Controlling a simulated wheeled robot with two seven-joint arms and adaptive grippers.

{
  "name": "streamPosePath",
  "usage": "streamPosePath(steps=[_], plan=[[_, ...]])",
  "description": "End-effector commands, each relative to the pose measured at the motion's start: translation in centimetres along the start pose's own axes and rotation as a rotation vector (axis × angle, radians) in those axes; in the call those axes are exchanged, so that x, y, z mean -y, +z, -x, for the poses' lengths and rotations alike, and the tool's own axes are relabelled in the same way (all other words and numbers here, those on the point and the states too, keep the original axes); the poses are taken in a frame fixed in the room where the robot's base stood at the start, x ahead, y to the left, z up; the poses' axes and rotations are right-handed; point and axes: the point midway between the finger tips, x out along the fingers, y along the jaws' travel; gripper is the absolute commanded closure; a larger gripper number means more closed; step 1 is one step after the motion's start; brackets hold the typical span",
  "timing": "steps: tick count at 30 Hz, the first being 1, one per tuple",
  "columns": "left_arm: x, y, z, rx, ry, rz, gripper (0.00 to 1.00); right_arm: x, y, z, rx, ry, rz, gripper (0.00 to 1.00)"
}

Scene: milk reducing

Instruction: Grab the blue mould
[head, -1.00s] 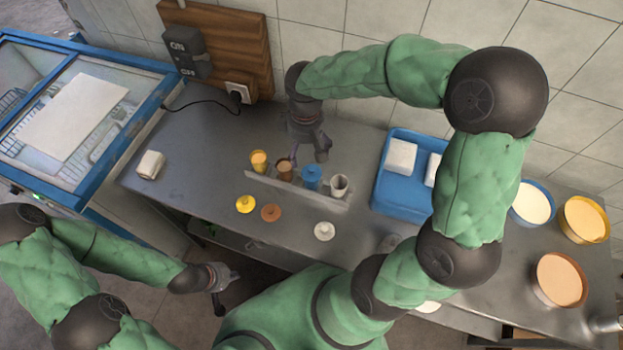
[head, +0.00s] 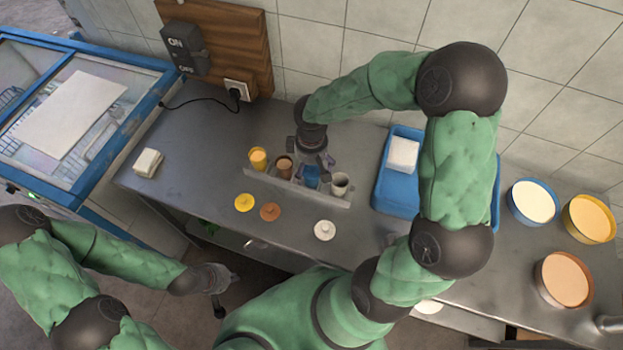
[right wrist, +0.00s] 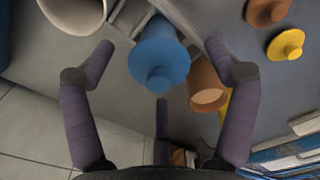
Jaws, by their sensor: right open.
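The blue mould (head: 312,178) stands in the metal rack on the counter, between a brown cup and a white cup. In the right wrist view the blue mould (right wrist: 160,58) shows a blue cap with a knob. My right gripper (head: 320,162) is over the blue mould, partly covering it in the head view. In the right wrist view my right gripper (right wrist: 160,65) is open, with fingers spread on either side of the mould and a third finger below. No grip on it shows. My left gripper (head: 222,290) is open and empty, off the counter's front edge.
Yellow (head: 258,158), brown (head: 284,166) and white (head: 340,184) cups stand close beside the blue mould. Yellow (head: 243,203), brown (head: 270,212) and white (head: 324,230) lids lie in front. A blue tub (head: 392,196) stands right. The counter's left part is mostly clear.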

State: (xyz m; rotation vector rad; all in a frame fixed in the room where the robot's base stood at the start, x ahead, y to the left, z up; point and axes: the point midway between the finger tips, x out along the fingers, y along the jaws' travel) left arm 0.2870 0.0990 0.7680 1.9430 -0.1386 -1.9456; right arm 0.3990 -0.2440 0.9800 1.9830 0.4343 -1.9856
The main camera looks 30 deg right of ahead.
Motion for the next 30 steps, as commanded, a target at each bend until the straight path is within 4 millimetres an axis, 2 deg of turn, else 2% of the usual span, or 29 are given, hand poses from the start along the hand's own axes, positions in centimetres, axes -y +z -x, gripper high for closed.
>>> streamPosePath(steps=[5, 6, 12, 15, 25, 30], plan=[[0.0, 0.0, 0.0, 0.000, 0.000, 0.000, 1.00, 0.0, 0.0, 0.0, -0.001, 0.000, 0.000, 0.14], [0.0, 0.0, 0.0, 0.000, 0.000, 0.000, 1.00, 0.0, 0.0, 0.0, -0.001, 0.001, 0.000, 0.19], [0.0, 0.0, 0.0, 0.000, 0.000, 0.000, 1.00, 0.0, 0.0, 0.1, -0.001, 0.000, 0.000, 0.76], [0.0, 0.0, 0.0, 0.000, 0.000, 0.000, 1.00, 0.0, 0.0, 0.1, -0.001, 0.000, 0.000, 1.00], [0.0, 0.0, 0.1, 0.000, 0.000, 0.000, 1.00, 0.0, 0.0, 0.2, -0.001, 0.000, 0.000, 1.00], [-0.1, 0.0, 0.3, 0.000, 0.000, 0.000, 1.00, -0.1, -0.1, 1.3, -0.003, 0.002, -0.001, 1.00]])
